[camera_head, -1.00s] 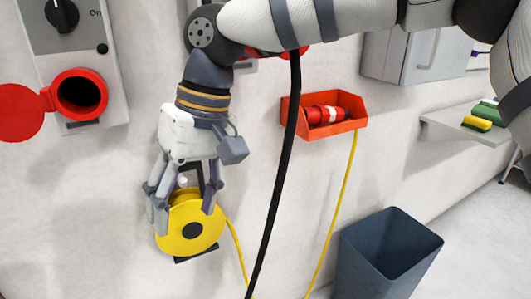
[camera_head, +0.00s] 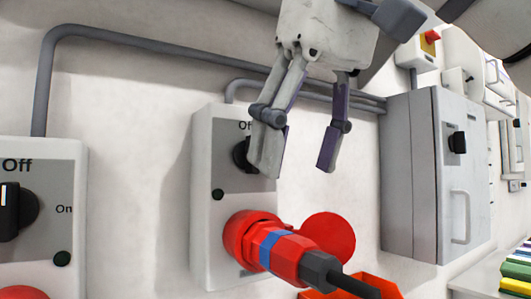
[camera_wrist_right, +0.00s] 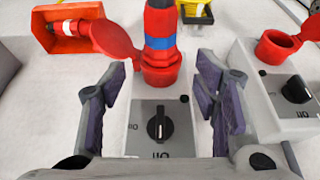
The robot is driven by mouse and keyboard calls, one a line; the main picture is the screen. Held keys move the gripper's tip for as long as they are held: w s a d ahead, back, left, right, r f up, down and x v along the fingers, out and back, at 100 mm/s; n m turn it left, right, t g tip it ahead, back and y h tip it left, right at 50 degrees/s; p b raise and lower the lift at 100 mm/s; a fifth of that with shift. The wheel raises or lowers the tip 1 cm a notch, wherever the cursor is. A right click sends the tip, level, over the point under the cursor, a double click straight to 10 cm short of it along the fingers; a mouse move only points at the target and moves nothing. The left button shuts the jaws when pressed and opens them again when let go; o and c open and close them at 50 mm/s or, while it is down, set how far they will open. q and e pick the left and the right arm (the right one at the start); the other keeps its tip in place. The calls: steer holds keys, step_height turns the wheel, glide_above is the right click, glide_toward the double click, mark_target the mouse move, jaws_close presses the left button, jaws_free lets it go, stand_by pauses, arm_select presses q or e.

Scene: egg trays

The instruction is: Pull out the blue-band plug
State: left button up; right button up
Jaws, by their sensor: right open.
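The blue-band plug (camera_head: 280,250) is red with a blue band and a dark grey cable end. It sits in the red socket (camera_head: 240,233) at the bottom of a switch box (camera_head: 208,255). In the wrist view the plug (camera_wrist_right: 160,30) points away beyond the fingers. The box's black knob (camera_head: 241,155) is partly hidden by a finger; in the wrist view the knob (camera_wrist_right: 160,127) has its handle in line with the Off label. My right gripper (camera_head: 298,160) is open and empty, above the plug and in front of the box. My left gripper is not in view.
A second switch box (camera_head: 70,220) stands at left. The socket's red lid (camera_head: 328,238) hangs open beside the plug. An orange holder (camera_head: 375,285) is at lower right. A grey cabinet (camera_head: 425,170) is on the wall at right.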

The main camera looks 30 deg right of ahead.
steer(key=shift+w, duration=0.2)
glide_above(315, 253)
steer(key=w, duration=0.3)
step_height(315, 253, down, 5)
steer(key=shift+s+r, duration=0.1)
steer(key=x, duration=0.6)
steer(key=shift+w+a+f, duration=0.1)
steer(key=shift+w+f, duration=0.15)
steer(key=shift+w, duration=0.1)
steer(key=c, duration=1.3)
steer(key=shift+s, duration=0.15)
steer(key=shift+s, duration=0.1)
steer(key=shift+s+d, duration=0.2)
steer(key=shift+s, duration=2.1)
steer(key=shift+s, duration=0.1)
